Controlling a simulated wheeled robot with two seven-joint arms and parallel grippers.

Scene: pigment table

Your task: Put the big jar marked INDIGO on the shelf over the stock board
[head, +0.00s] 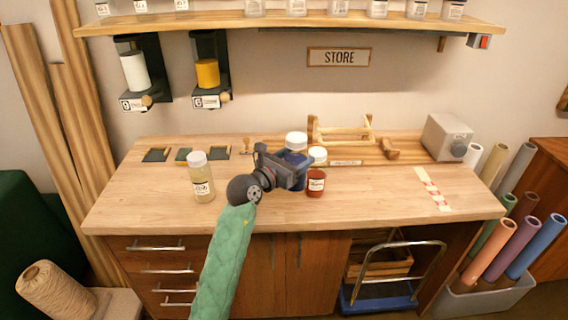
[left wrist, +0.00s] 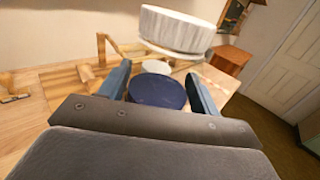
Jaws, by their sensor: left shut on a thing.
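My left gripper (head: 290,172) is shut on a blue jar (head: 295,157) with a white lid (head: 296,139), over the middle of the table. Whether the jar touches the surface beneath cannot be told. In the left wrist view, the white ribbed lid (left wrist: 175,30) stands beyond the fingers and the dark blue body (left wrist: 157,92) shows between them. No marking on this jar is readable. A long wooden wall shelf (head: 290,20) runs across the top with several jars on it. A STORE sign (head: 338,56) hangs below it. My right gripper is not in view.
A red jar (head: 316,184) with a white lid stands close right of the held jar. A pale yellow jar (head: 202,183) stands at the left. A wooden rack (head: 341,130) and a grey box (head: 447,136) are at the back. The table's right front is mostly clear.

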